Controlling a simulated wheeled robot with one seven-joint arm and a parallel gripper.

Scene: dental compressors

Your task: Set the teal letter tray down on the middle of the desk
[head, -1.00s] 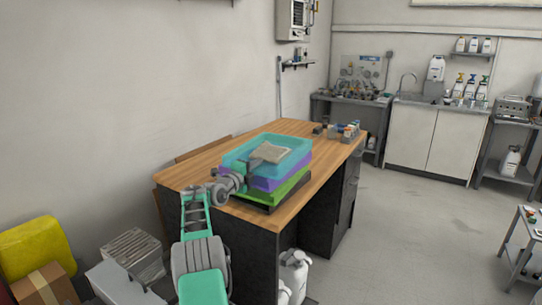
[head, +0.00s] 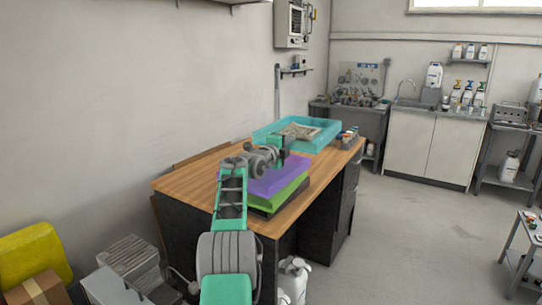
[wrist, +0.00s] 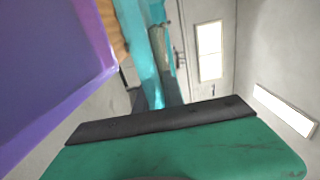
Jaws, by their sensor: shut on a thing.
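The teal letter tray (head: 262,136) is past the purple tray toward the far end of the desk in the head view, with a beige paper-like item (head: 300,131) in it. My gripper (head: 281,147) is shut on the tray's near edge. In the wrist view, part of the teal tray (wrist: 138,45) runs down from the top, above the dark pad of my gripper (wrist: 165,120). The desk (head: 190,183) has a wooden top. My arm and the trays hide its middle. I cannot tell whether the teal tray touches the desk.
The purple tray (head: 284,178) lies on a green tray (head: 287,195) above a dark base at the desk's near right. The purple tray fills the left of the wrist view (wrist: 45,70). Small items (head: 348,138) stand at the desk's far right. The left desktop is clear.

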